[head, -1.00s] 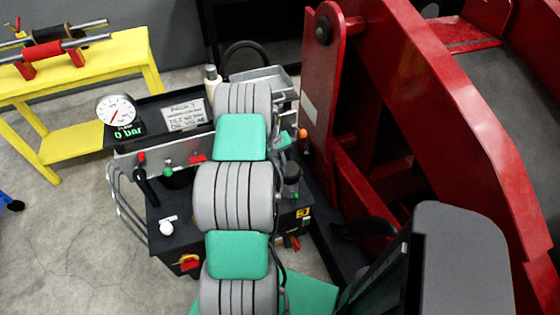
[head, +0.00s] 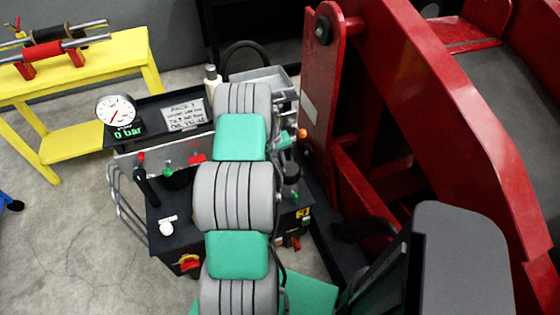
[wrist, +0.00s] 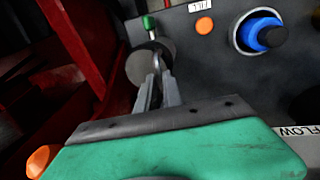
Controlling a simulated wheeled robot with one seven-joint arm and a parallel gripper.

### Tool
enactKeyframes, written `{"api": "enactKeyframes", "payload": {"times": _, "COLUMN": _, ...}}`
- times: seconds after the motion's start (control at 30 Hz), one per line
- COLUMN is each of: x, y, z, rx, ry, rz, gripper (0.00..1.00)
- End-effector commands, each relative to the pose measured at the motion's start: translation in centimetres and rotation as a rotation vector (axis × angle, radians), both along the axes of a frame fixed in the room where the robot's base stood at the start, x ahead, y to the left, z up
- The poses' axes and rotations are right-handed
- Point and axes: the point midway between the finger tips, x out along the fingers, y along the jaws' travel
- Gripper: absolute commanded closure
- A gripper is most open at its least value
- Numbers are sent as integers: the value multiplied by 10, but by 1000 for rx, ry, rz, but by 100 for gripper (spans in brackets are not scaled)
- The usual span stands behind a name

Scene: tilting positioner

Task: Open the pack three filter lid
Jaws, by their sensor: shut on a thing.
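In the wrist view my gripper (wrist: 158,76) has its two fingers close together at a round, dark grey cap, which looks like the filter lid (wrist: 138,68). The fingertips are at the cap's near right part, where they appear shut on a small raised piece of it; the fingers hide part of this contact. The lid looks closed, though its seat is mostly hidden. In the head view my arm covers the gripper. A dark cylinder (head: 291,172) shows just right of the arm there; I cannot tell whether it is the same filter.
In the wrist view a green-topped fitting (wrist: 148,22) is just beyond the lid; an orange button (wrist: 204,26) and blue knob (wrist: 264,35) lie right. Red framework (head: 318,100) stands close on the right. A gauge (head: 117,110) reading 0 bar and yellow bench (head: 75,140) are left.

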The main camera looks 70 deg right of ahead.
Motion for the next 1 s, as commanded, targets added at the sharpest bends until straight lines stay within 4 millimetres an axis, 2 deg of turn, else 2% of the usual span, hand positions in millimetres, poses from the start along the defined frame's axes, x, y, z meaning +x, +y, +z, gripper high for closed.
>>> {"api": "enactKeyframes", "payload": {"times": 0.33, "x": 0, "y": 0, "z": 0, "rx": 0, "ry": -1, "rz": 1, "gripper": 100}}
{"api": "enactKeyframes", "payload": {"times": 0.53, "x": -12, "y": -11, "z": 10, "rx": -2, "ry": -1, "rz": -2, "gripper": 100}}
{"api": "enactKeyframes", "payload": {"times": 0.77, "x": -13, "y": -11, "z": 12, "rx": -1, "ry": 1, "rz": -2, "gripper": 100}}
{"api": "enactKeyframes", "payload": {"times": 0.8, "x": -13, "y": -11, "z": 12, "rx": -1, "ry": 1, "rz": -2, "gripper": 87}}
{"api": "enactKeyframes", "payload": {"times": 1.0, "x": -13, "y": -11, "z": 12, "rx": -1, "ry": 1, "rz": -1, "gripper": 71}}
